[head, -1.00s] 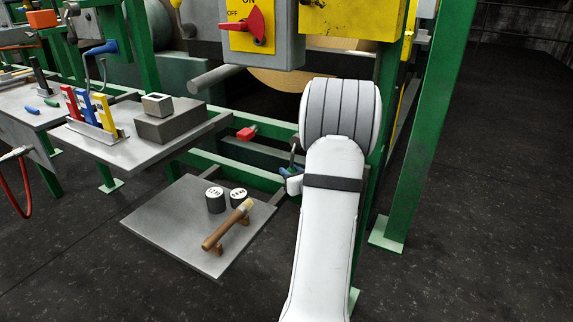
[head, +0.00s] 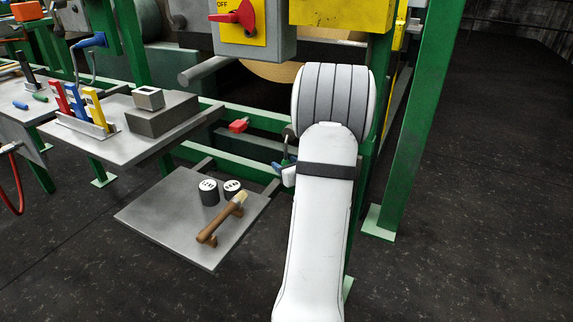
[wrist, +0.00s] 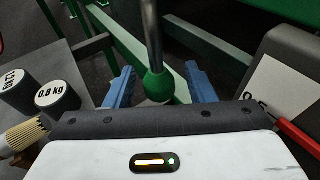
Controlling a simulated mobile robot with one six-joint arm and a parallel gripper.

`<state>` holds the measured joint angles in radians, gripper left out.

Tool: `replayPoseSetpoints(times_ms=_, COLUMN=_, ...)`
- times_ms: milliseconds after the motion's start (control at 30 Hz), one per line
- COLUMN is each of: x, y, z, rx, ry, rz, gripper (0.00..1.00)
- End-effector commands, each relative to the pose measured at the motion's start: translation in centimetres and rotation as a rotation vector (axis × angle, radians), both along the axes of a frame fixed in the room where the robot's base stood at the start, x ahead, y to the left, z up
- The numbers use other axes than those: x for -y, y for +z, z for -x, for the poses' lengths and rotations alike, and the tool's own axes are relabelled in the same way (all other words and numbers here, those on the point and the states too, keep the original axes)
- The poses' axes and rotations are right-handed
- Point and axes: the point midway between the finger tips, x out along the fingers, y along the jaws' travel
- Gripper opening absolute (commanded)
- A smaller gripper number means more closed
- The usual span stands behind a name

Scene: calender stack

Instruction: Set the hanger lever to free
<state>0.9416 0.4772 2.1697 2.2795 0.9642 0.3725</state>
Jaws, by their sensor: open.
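A lever with a grey rod and a green ball knob (wrist: 159,86) shows in the wrist view. The knob sits between the two blue fingers of my gripper (wrist: 160,70), with a visible gap on each side. My gripper is open. In the head view my gripper (head: 281,168) is mostly hidden behind my white arm, with a blue fingertip showing beside the green frame. I cannot read which position the lever stands at.
A low grey plate (head: 160,215) holds two labelled weights (head: 208,192) and a wooden-handled brush (head: 222,220). A green post (head: 415,130) stands right of my arm. Open floor lies further right.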

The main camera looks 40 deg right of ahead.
Motion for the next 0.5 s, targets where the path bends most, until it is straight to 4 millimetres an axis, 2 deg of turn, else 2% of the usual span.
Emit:
replayPoseSetpoints(times_ms=300, x=-1.0, y=1.5, z=4.6, rx=0.0, ry=-0.004, rz=-0.001, gripper=0.5)
replayPoseSetpoints(times_ms=500, x=-1.6, y=1.9, z=6.8, rx=-0.001, ry=-0.002, rz=0.0, gripper=0.5)
